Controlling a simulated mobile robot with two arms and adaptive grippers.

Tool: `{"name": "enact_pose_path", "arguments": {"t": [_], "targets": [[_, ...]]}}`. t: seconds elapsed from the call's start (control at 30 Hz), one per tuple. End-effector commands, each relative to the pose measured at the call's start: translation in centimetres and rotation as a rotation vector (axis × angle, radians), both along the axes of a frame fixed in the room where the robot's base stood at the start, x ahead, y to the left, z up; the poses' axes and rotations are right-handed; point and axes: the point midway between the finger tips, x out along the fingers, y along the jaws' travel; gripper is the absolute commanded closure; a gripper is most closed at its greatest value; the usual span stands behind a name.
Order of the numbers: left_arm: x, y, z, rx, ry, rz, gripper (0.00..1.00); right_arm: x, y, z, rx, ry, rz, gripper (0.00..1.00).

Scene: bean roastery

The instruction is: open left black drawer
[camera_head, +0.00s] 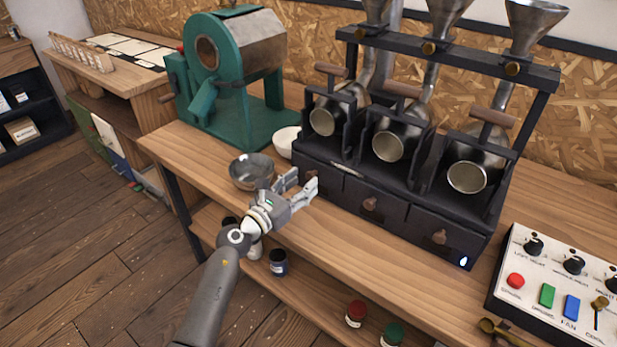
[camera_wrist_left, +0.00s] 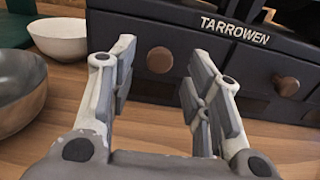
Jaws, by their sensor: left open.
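The black sample roaster base holds three black drawers with round brown knobs. The left black drawer (camera_wrist_left: 143,57) faces my left gripper in the left wrist view. Its knob (camera_wrist_left: 159,60) shows between the two fingers, a little beyond their tips. My left gripper (camera_head: 302,184) is open and empty just in front of this drawer, above the wooden counter. In the head view the gripper partly covers the left drawer. The middle drawer knob (camera_head: 370,203) and right drawer knob (camera_head: 439,237) are in plain view. All three drawer fronts look flush. My right gripper is not in view.
A metal bowl (camera_head: 252,171) stands close to the left of my gripper. A white bowl (camera_head: 285,141) and a green roaster (camera_head: 232,75) stand behind it. A control panel (camera_head: 560,280) is at the right. Jars sit on the lower shelf.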

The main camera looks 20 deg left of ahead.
Motion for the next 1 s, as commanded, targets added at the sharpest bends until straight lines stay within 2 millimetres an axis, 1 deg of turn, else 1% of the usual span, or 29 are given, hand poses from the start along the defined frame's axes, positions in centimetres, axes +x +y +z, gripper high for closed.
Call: {"name": "enact_pose_path", "arguments": {"t": [0.03,0.1,0.23,0.4,0.6,0.63,0.9,0.97,1.0], "targets": [[0.8,-0.4,0.1,-0.003,-0.001,-0.001,0.55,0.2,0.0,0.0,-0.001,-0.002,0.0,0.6],[1.7,-0.6,0.0,-0.004,-0.001,0.0,0.55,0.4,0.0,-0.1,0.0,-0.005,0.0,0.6],[2.7,-1.0,0.0,-0.001,-0.001,0.0,0.55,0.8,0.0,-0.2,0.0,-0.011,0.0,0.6],[3.2,-1.2,0.0,-0.002,0.001,0.0,0.55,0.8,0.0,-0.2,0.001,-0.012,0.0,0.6],[3.2,-1.2,0.0,-0.001,0.0,0.0,0.55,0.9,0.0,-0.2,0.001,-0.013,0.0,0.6],[3.2,-1.2,0.0,-0.001,0.0,0.0,0.56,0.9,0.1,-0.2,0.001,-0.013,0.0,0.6],[3.2,-1.2,0.0,-0.001,0.0,0.0,0.91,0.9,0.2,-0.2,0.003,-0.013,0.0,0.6],[3.2,-1.2,0.0,-0.001,0.0,0.0,0.99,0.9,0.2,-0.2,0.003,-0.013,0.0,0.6],[3.2,-1.2,0.0,-0.001,0.0,0.0,1.0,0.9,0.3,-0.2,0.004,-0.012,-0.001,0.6]]}}
